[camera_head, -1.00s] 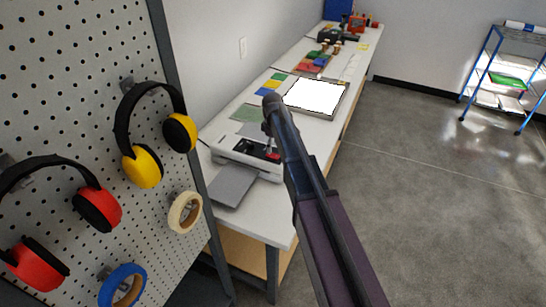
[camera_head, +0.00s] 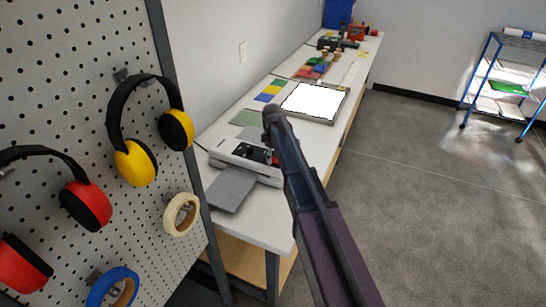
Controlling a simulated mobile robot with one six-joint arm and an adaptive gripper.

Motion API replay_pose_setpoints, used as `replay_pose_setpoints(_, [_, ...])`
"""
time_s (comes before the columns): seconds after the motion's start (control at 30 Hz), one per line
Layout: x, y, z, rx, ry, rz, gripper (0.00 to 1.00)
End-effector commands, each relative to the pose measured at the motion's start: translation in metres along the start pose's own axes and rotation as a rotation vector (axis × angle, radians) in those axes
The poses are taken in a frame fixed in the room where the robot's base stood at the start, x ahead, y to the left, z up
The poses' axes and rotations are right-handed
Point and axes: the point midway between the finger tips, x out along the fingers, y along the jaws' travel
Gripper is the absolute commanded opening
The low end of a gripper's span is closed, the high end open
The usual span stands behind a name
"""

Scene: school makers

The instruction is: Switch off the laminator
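The laminator (camera_head: 228,147) is a white and grey machine on the near part of the long white table, with a dark panel (camera_head: 256,153) on its top right and a grey tray (camera_head: 231,189) sticking out toward me. Small red marks show on the dark panel, too small to make out as switches. My arm reaches in from the lower right, and its end is over the right side of the laminator. My gripper (camera_head: 272,140) is small and mostly hidden behind my own arm, near the panel. I cannot tell whether it touches the panel or how its fingers stand.
A pegboard (camera_head: 60,70) with yellow ear muffs (camera_head: 136,163), red ear muffs (camera_head: 86,205) and tape rolls stands close at left. A bright light pad (camera_head: 314,100) lies behind the laminator. Coloured sheets and tools are farther along the table. A blue cart (camera_head: 500,85) stands far right; the floor between is clear.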

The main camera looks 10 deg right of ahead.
Motion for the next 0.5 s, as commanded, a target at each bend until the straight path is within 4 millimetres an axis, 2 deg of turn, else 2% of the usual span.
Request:
replay_pose_setpoints(0.03, [0.0, 0.0, 0.0, 0.0, 0.0, 0.0, 0.65])
replay_pose_setpoints(0.2, [0.0, 0.0, 0.0, 0.0, 0.0, 0.0, 0.15])
replay_pose_setpoints(0.27, [0.0, -0.0001, 0.0, 0.0, 0.0, 0.0, 0.0])
replay_pose_setpoints(0.5, [0.0005, 0.0001, -0.0013, -0.001, -0.019, -0.001, 0.0])
